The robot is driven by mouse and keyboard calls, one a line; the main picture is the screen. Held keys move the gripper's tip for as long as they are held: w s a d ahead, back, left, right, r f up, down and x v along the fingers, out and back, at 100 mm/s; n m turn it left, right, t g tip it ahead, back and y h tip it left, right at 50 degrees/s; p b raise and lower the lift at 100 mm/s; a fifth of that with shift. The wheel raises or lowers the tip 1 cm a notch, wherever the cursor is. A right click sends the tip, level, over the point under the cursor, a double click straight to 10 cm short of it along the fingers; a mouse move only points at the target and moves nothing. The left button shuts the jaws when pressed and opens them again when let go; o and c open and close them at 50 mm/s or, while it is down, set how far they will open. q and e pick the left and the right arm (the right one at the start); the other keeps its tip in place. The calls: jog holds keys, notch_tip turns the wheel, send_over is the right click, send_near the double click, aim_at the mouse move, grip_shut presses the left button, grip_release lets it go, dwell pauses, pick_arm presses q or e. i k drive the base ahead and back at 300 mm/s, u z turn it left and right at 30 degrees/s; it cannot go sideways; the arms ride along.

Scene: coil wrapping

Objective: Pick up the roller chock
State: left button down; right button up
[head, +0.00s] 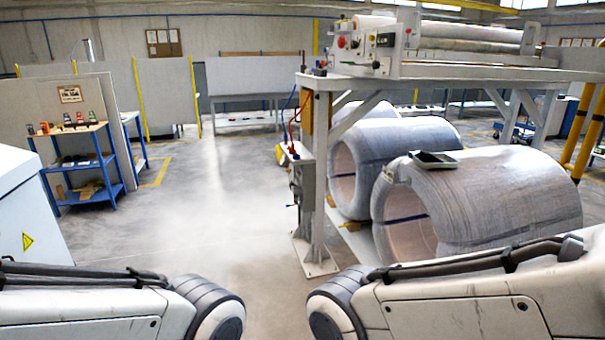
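I cannot make out a roller chock for certain. A small yellowish piece (331,200) lies low by the rear wrapped coil, too small to identify. Another yellow piece (281,154) shows beside the machine's post, partly hidden. Several small coloured items (68,121) stand on top of a blue shelf cart (88,193) at the left. My two arms come in from the lower left and lower right, and their grippers are outside the picture.
Large grey wrapped coils (500,195) lie under the machine frame (318,180) at the right; a handheld device (435,160) rests on the front one. A white cabinet (30,215) stands at the left edge. The floor (205,210) between is clear.

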aim_at(425, 156)
jog(key=z, duration=0.05)
jog(key=i, duration=2)
jog(key=z, duration=0.85)
jog(key=i, duration=1.35)
jog(key=z, duration=0.65)
jog(key=i, duration=0.45)
jog(key=u, duration=0.05)
